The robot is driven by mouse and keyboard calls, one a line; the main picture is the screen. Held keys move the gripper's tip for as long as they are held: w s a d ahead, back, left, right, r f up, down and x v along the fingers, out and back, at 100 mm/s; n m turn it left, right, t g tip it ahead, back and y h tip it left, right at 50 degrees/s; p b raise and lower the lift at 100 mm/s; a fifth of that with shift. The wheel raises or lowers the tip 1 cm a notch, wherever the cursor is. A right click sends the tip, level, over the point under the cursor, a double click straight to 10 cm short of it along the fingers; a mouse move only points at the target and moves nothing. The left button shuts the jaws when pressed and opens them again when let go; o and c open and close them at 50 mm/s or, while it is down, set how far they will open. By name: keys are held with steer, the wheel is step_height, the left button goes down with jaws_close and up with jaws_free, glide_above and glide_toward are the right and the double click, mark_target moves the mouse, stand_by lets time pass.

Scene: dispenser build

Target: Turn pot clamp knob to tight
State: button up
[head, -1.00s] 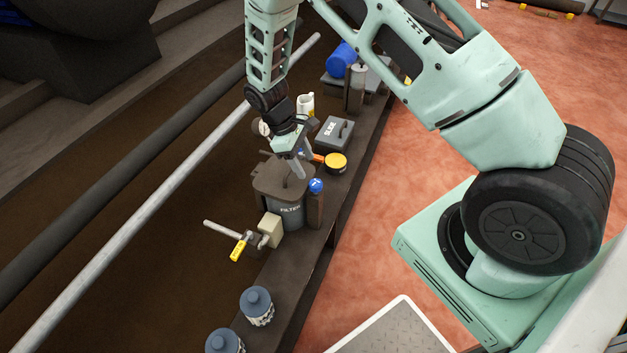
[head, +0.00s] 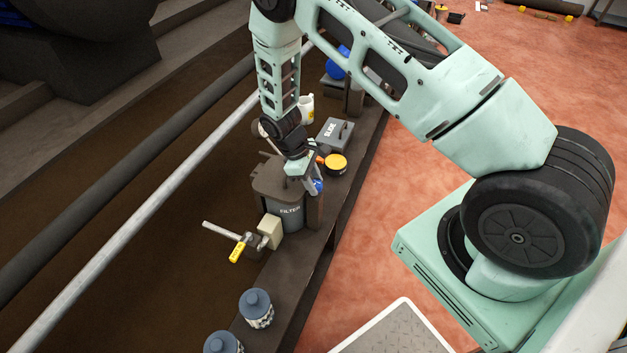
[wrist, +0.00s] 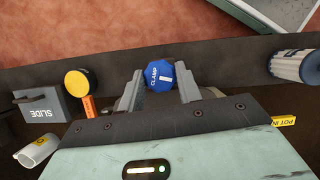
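The blue clamp knob (wrist: 160,78), marked CLAMP with a white line, sits between the two fingers of my gripper (wrist: 160,92) in the wrist view. The fingers stand apart on either side of it; a narrow gap seems to show on the right, and contact is unclear. In the head view the knob (head: 318,186) is partly covered by my gripper (head: 308,184), which points down over it. The knob is on a dark post beside the grey FILTER pot (head: 291,215) with its brown lid.
A yellow-handled valve (head: 237,252) is in front of the pot. A grey SLIDE box (head: 335,133) and a yellow-topped round cap (head: 336,162) stand behind it. Blue-lidded jars (head: 256,305) stand at the near end of the narrow bench.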

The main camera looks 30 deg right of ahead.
steer(key=shift+m+p, duration=0.3)
steer(key=shift+m, duration=0.5)
steer(key=shift+w, duration=0.1)
steer(key=o, duration=1)
steer(key=shift+c, duration=0.2)
steer(key=shift+r, duration=0.1)
steer(key=p+v, duration=0.1)
steer(key=v, duration=1.6)
steer(key=shift+w+d+p, duration=0.2)
steer(key=shift+d+p, duration=0.05)
steer(key=shift+p, duration=0.05)
steer(key=shift+r, duration=0.1)
